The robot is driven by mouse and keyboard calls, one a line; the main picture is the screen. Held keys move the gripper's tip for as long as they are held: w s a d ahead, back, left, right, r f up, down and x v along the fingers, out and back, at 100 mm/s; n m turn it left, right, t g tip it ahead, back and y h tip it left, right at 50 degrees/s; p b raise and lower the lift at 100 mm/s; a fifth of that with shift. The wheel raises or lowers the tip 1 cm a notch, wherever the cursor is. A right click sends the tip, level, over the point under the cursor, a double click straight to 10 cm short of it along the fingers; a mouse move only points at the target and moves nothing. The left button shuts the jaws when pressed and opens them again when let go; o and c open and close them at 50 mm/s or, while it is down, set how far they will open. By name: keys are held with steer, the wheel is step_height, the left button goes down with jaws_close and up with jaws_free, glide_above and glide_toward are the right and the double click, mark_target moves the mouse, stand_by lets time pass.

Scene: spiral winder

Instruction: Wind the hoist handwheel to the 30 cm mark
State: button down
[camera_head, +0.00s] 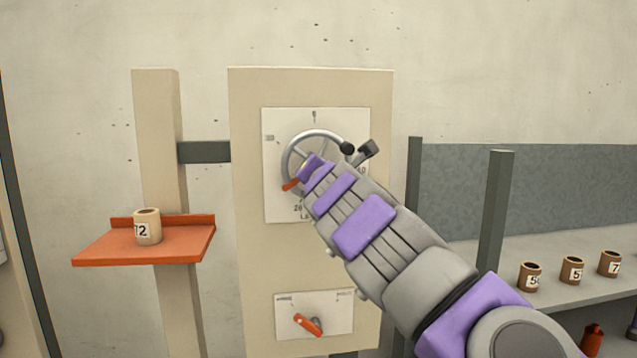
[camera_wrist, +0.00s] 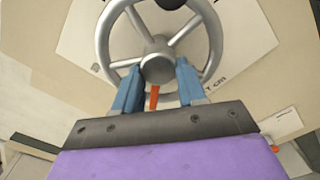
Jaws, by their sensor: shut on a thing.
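The handwheel (camera_head: 318,133) is a grey spoked wheel with a black knob (camera_head: 347,149) on its rim, at upper right in the head view. It stands in front of a white dial plate (camera_head: 279,205) on a beige panel. My gripper (camera_wrist: 159,66) has its two blue fingers on either side of the round hub (camera_wrist: 157,70) and is shut on it. An orange pointer (camera_wrist: 154,98) shows below the hub; its tip also shows in the head view (camera_head: 290,185). My arm covers the lower right of the wheel and dial, and most dial figures are hidden or too small to read.
An orange shelf (camera_head: 100,252) at left holds a pot labelled 72 (camera_head: 150,225). Below the dial, a small plate carries an orange lever (camera_head: 307,324). A dark lever (camera_head: 368,150) is right of the wheel. Several brown pots (camera_head: 572,270) stand on a grey ledge at right.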

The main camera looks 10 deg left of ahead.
steer(key=shift+r+m+b, duration=0.15)
steer(key=shift+m+b, duration=1.1)
steer(key=shift+m, duration=1.9)
steer(key=shift+r+m+b, duration=0.1)
steer(key=shift+m+b, duration=1.1)
steer(key=shift+m, duration=1.95)
steer(key=shift+a, duration=0.1)
steer(key=c, duration=1.1)
jaws_free()
steer(key=o, duration=0.5)
steer(key=shift+w+f, duration=0.1)
steer(key=shift+w, duration=0.15)
steer(key=shift+c, duration=0.2)
steer(key=shift+s, duration=0.15)
steer(key=shift+s, duration=0.1)
